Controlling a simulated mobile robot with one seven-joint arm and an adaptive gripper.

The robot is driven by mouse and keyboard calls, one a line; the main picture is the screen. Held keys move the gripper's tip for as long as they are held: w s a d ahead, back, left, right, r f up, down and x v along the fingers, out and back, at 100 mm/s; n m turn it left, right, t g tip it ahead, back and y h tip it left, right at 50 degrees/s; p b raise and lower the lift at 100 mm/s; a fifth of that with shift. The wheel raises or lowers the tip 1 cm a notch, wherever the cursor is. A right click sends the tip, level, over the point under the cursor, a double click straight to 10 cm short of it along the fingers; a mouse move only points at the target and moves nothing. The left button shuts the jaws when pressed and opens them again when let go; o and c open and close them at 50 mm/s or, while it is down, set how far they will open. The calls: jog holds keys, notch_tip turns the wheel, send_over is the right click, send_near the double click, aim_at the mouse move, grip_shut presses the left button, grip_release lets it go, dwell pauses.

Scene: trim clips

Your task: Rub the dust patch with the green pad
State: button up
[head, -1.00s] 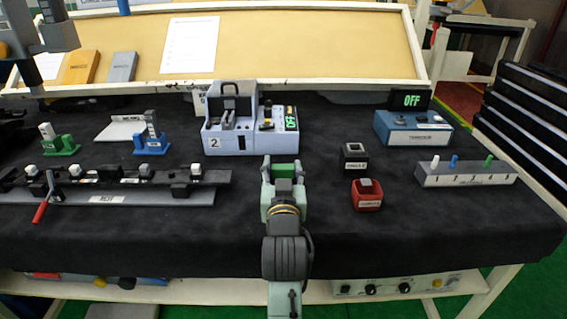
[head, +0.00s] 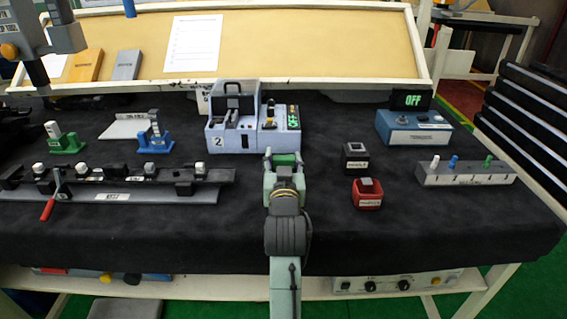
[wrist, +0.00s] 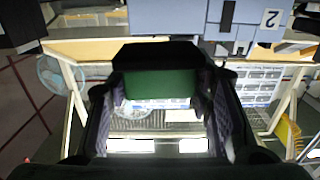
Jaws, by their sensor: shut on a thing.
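The green pad (head: 286,159) is held between the fingers of my gripper (head: 283,162), in front of the pale blue machine marked 2. In the wrist view the dark green face of the pad (wrist: 160,88) shows between the two fingers of my gripper (wrist: 160,105), under a black top part. The gripper is shut on the pad. I cannot make out a dust patch in either view. Part of the black work surface is hidden behind my arm.
The machine marked 2 (head: 232,125) stands just beyond the gripper. A black block (head: 356,158) and a red block (head: 367,194) stand to the right. A long rail (head: 120,174) with a red lever (head: 52,205) lies left. The black cloth (head: 420,225) at front right is bare.

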jog(key=shift+w+f+p, duration=0.15)
jog(key=shift+w+f, duration=0.05)
jog(key=shift+w, duration=0.9)
jog(key=shift+w+f+p, duration=0.1)
jog(key=shift+w+f, duration=0.15)
jog(key=shift+w, duration=0.85)
jog(key=shift+w+f+p, duration=0.15)
jog(key=shift+w+f, duration=0.05)
jog(key=shift+w, duration=0.9)
jog(key=shift+w+r, duration=0.2)
jog(key=shift+r, duration=0.65)
jog(key=shift+s+r, duration=0.1)
jog(key=shift+r, duration=2.25)
notch_tip(320, 180, up, 3)
